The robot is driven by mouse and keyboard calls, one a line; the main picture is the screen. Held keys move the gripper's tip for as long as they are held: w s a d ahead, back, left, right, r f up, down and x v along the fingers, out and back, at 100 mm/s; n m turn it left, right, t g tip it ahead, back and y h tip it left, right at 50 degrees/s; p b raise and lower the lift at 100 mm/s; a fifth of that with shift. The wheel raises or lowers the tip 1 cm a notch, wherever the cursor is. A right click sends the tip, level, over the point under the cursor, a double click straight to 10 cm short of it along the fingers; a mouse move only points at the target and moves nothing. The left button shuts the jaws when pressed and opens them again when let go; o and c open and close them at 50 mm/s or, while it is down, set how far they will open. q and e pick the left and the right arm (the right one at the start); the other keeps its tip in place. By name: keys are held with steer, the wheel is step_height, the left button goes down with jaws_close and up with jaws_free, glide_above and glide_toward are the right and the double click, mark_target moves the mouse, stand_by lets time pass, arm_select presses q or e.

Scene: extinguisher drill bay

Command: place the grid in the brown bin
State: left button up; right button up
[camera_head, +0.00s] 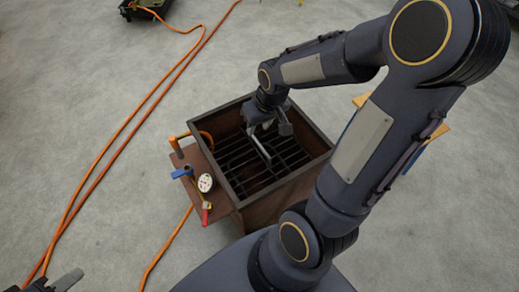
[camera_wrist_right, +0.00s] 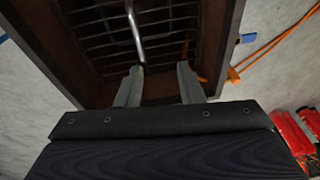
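The brown bin (camera_head: 314,132) is an open-topped square box in the middle of the head view. Its wall also shows in the right wrist view (camera_wrist_right: 222,40). The grid (camera_head: 240,165), a lattice of dark bars with a pale metal handle (camera_head: 262,148), lies inside the bin. The grid also shows in the wrist view (camera_wrist_right: 165,30), with the handle (camera_wrist_right: 134,30) close to the left finger. My right gripper (camera_wrist_right: 159,66) is over the bin, its fingers apart with nothing gripped between them. My left gripper (camera_head: 60,282) is partly in view at the bottom left corner; its opening is unclear.
A side shelf (camera_head: 205,165) on the bin's left carries a white gauge (camera_head: 205,183), a blue-handled valve (camera_head: 182,172) and a red-handled part (camera_head: 206,214). Orange hoses (camera_head: 125,130) run across the grey floor at left. Red objects (camera_wrist_right: 295,135) show at right in the wrist view.

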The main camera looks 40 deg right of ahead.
steer(key=s+a+r+t+y, duration=0.3)
steer(key=s+a+r, duration=0.7)
steer(key=s, duration=0.3)
steer(key=shift+r, duration=0.15)
